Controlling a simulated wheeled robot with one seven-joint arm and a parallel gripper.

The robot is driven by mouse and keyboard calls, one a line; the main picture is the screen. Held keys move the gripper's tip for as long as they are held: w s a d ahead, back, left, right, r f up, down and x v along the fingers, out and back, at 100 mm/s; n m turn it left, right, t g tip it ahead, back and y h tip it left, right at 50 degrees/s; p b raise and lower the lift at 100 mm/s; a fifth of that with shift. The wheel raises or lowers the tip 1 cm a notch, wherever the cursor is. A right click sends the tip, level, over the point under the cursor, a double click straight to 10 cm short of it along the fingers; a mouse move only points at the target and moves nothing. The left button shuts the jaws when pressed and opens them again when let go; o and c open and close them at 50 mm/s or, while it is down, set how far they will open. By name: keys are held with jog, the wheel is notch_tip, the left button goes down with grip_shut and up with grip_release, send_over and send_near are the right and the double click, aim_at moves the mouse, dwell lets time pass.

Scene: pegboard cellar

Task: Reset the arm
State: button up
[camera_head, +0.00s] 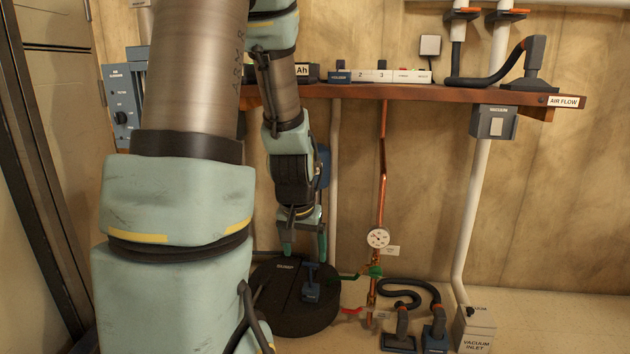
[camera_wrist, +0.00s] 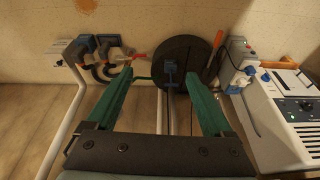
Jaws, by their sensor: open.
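My gripper (camera_head: 304,248) hangs below the shelf at the end of my arm, with its fingers pointing down. In the wrist view my gripper (camera_wrist: 163,98) has its two green fingers wide apart, with nothing between them near the tips. Below it stands a round black sump lid (camera_head: 266,315) with a blue handle (camera_head: 311,284). The lid also shows past the fingertips in the wrist view (camera_wrist: 187,52). I cannot tell the exact gap between the fingers and the lid. My arm hides part of the wall and shelf in the head view.
A wooden shelf (camera_head: 450,92) runs along the wall above my gripper. A copper pipe with a gauge (camera_head: 378,238) and green and red valve handles stands just right. A vacuum hose (camera_head: 415,290) and vacuum inlet box (camera_head: 474,330) are on the floor. A white machine (camera_wrist: 285,115) stands at right in the wrist view.

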jog(key=s+a+r+n+g+p, duration=0.15)
jog(key=s+a+r, duration=0.3)
jog(key=s, duration=0.45)
notch_tip(320, 180, up, 34)
jog(key=p, duration=3.3)
jog(key=shift+w+y+p, duration=0.3)
jog(key=shift+w+p, duration=0.05)
